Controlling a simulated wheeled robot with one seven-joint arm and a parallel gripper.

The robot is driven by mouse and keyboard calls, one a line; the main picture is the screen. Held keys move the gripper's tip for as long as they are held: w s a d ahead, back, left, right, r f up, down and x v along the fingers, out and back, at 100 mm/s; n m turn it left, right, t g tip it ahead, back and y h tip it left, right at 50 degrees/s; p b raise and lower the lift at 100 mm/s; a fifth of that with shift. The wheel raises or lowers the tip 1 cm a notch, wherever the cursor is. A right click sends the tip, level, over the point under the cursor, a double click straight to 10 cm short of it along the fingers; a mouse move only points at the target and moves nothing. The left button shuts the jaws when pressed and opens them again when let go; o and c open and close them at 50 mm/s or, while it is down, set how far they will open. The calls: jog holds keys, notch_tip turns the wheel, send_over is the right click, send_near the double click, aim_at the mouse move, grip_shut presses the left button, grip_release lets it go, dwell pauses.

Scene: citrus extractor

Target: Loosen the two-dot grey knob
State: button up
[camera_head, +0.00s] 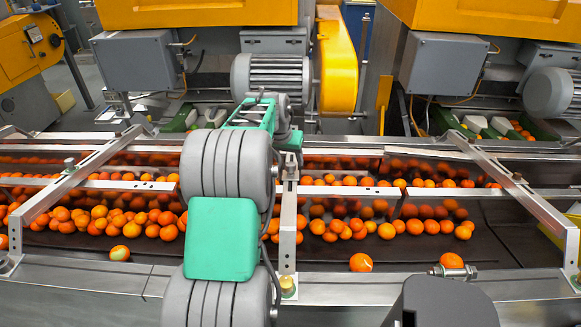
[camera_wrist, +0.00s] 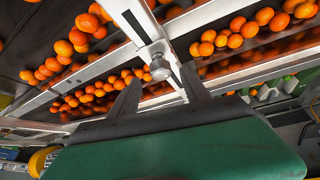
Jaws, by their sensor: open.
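A grey round knob (camera_wrist: 160,68) sits on a metal cross bar in the wrist view. The dots on it are too small to make out, so I cannot tell whether it is the two-dot one. My gripper (camera_wrist: 160,77) is open, its two dark fingers spread to either side of the knob in the picture. I see no contact, and the depth between fingertips and knob is unclear. In the head view similar grey knobs stand on the left cross bar (camera_head: 69,163) and the right cross bar (camera_head: 517,176). My arm blocks much of the middle there, and the fingers cannot be picked out.
Oranges (camera_head: 120,222) lie in rows on the dark conveyor belt (camera_head: 400,250), between metal rails. Slanted metal bars cross over it. A grey motor (camera_head: 270,76) with a yellow guard (camera_head: 337,66) and grey boxes (camera_head: 136,60) stand behind. The belt's front part is mostly bare.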

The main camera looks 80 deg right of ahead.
aim_at(290, 164)
jog(key=x, duration=0.5)
jog(key=shift+p, duration=0.35)
